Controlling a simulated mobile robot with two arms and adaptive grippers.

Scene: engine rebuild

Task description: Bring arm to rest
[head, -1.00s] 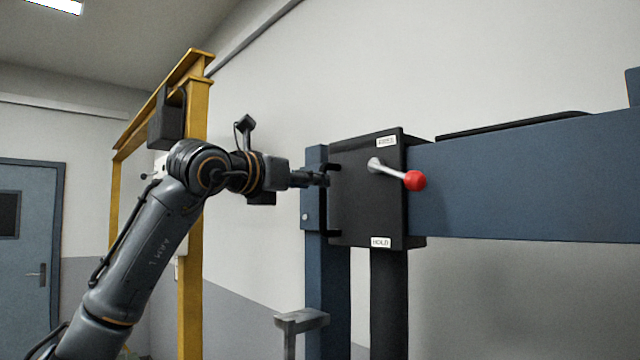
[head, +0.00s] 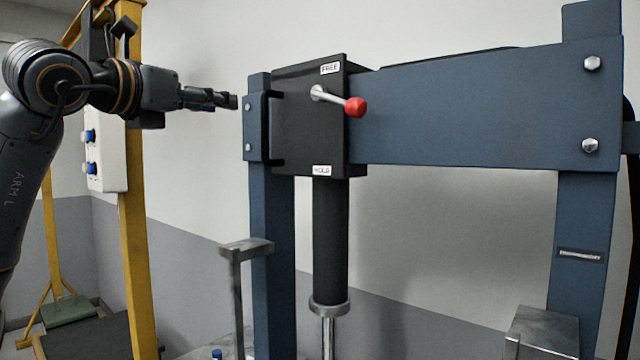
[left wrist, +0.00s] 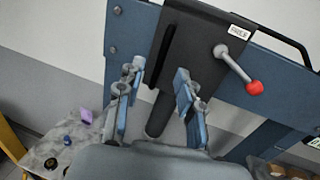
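My left arm (head: 25,160) comes in from the left in the head view, bent at the elbow. Its gripper (head: 228,99) points right, a little left of the press's black box (head: 310,125), with a gap between them. In the left wrist view the two fingers of this gripper (left wrist: 160,77) stand apart with nothing held between them, and the black box lies beyond. The box carries a black handle bar (head: 268,130) on its left side and a lever with a red knob (head: 356,107), between labels "FREE" and "HOLD". My right arm does not show.
The blue press frame (head: 480,115) fills the right side, with a black cylinder (head: 330,240) below the box. A yellow gantry (head: 132,220) stands behind my left arm. A grey bracket (head: 245,247) stands below the gripper. A purple item (left wrist: 85,116) lies on a grey surface.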

